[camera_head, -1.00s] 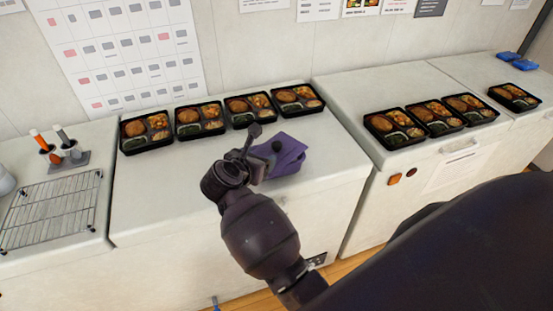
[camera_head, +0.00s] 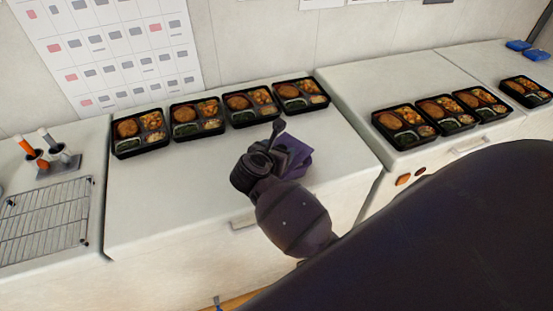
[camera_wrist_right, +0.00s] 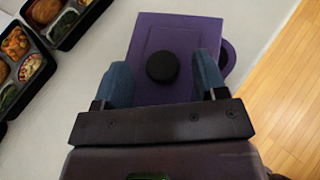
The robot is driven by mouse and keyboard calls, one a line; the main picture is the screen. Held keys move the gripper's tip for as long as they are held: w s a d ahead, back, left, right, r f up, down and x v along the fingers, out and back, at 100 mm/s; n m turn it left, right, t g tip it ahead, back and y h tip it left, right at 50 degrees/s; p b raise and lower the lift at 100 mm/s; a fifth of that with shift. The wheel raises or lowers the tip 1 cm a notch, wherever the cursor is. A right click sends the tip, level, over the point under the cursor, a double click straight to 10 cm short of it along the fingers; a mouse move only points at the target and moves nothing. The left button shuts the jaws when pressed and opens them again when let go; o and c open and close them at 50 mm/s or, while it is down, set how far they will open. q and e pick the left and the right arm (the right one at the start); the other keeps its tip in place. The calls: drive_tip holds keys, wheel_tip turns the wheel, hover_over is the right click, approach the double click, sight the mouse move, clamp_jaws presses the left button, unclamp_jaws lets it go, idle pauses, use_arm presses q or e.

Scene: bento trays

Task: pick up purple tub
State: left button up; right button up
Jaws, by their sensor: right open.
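The purple tub (camera_head: 299,163) stands on the white counter near its front right part. In the head view my right gripper (camera_head: 281,141) hides much of it. In the right wrist view the tub (camera_wrist_right: 150,35) has a flat lid with a round black knob (camera_wrist_right: 162,67). My right gripper (camera_wrist_right: 163,78) is open there, with one blue finger on each side of the knob, over the lid. I cannot tell whether the fingers touch the tub. My left gripper is not in view.
Several black bento trays (camera_head: 200,135) stand in a row behind the tub. More trays (camera_head: 450,130) stand on the counter to the right. A wire rack (camera_head: 45,215) lies at the left. The counter left of the tub is clear.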

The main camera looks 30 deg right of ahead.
drive_tip(key=shift+d, duration=0.15)
drive_tip(key=shift+s, duration=0.1)
drive_tip(key=shift+c, duration=0.5)
clamp_jaws()
